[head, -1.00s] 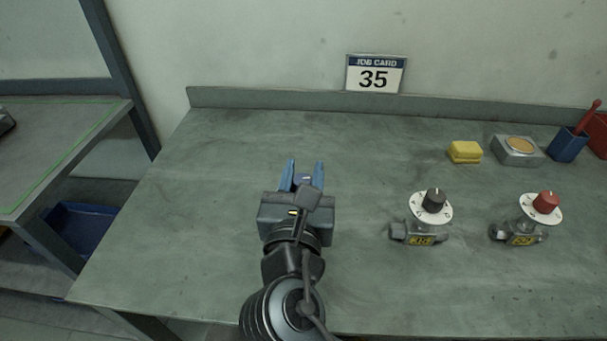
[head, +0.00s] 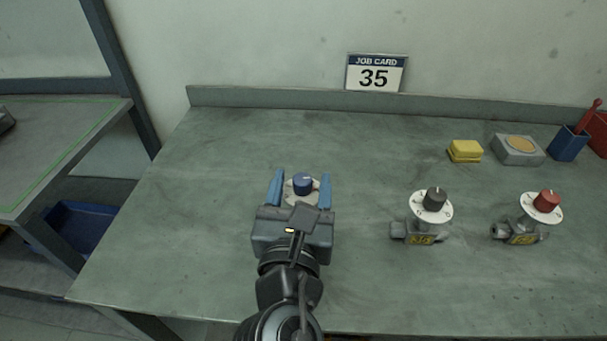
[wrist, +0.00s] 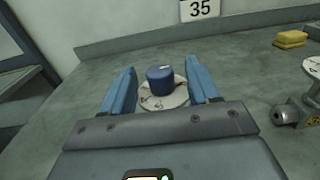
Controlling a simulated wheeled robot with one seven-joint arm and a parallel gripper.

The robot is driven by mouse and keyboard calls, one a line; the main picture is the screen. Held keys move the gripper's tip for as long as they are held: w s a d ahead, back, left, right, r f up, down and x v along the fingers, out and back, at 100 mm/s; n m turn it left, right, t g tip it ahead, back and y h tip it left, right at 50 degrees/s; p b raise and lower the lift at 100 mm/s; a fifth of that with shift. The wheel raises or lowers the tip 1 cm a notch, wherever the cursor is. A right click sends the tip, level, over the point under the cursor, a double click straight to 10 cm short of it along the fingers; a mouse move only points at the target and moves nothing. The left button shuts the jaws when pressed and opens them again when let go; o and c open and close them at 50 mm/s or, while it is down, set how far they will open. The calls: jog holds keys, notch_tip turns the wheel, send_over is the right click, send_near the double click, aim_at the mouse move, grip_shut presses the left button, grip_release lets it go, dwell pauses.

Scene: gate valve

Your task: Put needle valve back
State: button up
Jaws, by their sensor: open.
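A valve with a blue knob (head: 302,182) on a white dial (head: 291,190) is on the bench, mostly hidden behind my gripper. My gripper (head: 300,182) is open, with one blue finger on each side of the knob. The wrist view shows the blue knob (wrist: 160,79) and its dial (wrist: 165,97) between the spread fingers (wrist: 160,86), with gaps beside the knob. A valve with a black knob (head: 435,199) and a yellow tag reading 35 stands to the right. A valve with a red knob (head: 547,201) and a yellow tag stands farther right.
A job card reading 35 (head: 375,73) stands at the back. A yellow sponge (head: 465,151), a grey tin (head: 518,149) and a blue cup (head: 568,144) are at the back right. Another table (head: 60,150) with a green outline is at the left. The bench's left part is clear.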

jog(key=s, duration=0.9)
jog(key=shift+s+a, duration=0.1)
jog(key=shift+a, duration=0.15)
jog(key=shift+s, duration=0.1)
